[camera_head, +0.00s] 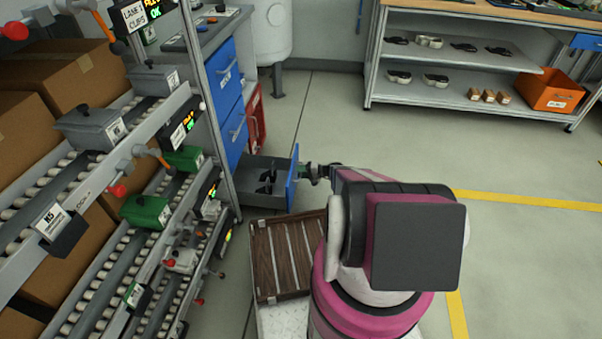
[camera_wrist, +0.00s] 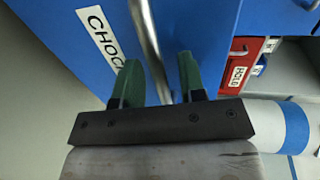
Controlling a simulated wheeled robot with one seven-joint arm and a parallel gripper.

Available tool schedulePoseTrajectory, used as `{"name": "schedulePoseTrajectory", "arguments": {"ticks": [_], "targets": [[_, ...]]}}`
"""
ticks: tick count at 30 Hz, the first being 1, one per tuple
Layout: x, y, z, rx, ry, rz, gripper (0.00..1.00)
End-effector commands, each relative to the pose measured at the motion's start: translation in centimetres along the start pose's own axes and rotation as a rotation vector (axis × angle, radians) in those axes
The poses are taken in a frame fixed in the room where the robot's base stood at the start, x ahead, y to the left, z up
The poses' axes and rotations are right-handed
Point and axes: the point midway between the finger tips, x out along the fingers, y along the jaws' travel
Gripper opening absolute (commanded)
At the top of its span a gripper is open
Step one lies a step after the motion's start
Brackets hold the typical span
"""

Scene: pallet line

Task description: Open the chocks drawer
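The chocks drawer (camera_head: 252,178) is pulled out from the bottom of the blue cabinet in the head view, with dark chocks (camera_head: 267,181) inside it. Its blue front (camera_head: 292,177) faces my arm. The wrist view shows this front (camera_wrist: 215,35) close up, with a white label beginning "CHOC" (camera_wrist: 100,38) and a metal bar handle (camera_wrist: 147,38). My gripper (camera_wrist: 158,62) is at the handle, its two green fingers apart with the bar running between them. Gaps show beside the bar. In the head view my gripper (camera_head: 312,172) is small at the drawer front.
A wooden slatted crate (camera_head: 285,255) lies just in front of the drawer. Roller lanes with boxes (camera_head: 50,75) stand at the left. A shelf bench (camera_head: 465,90) with an orange bin (camera_head: 550,92) stands at the back right. The floor (camera_head: 520,165) at the right is clear.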

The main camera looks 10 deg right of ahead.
Motion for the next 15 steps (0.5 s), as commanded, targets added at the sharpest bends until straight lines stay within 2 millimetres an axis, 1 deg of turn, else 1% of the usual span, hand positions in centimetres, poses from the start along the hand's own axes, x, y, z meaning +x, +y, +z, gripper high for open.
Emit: {"name": "schedulePoseTrajectory", "arguments": {"ticks": [9, 11, 15], "targets": [[-0.2, -0.1, 0.0, 0.000, 0.002, -0.001, 0.37], [-0.7, -0.1, -0.1, 0.000, 0.003, -0.001, 0.37], [-2.6, -0.1, 0.0, 0.000, 0.004, -0.002, 0.37]]}}
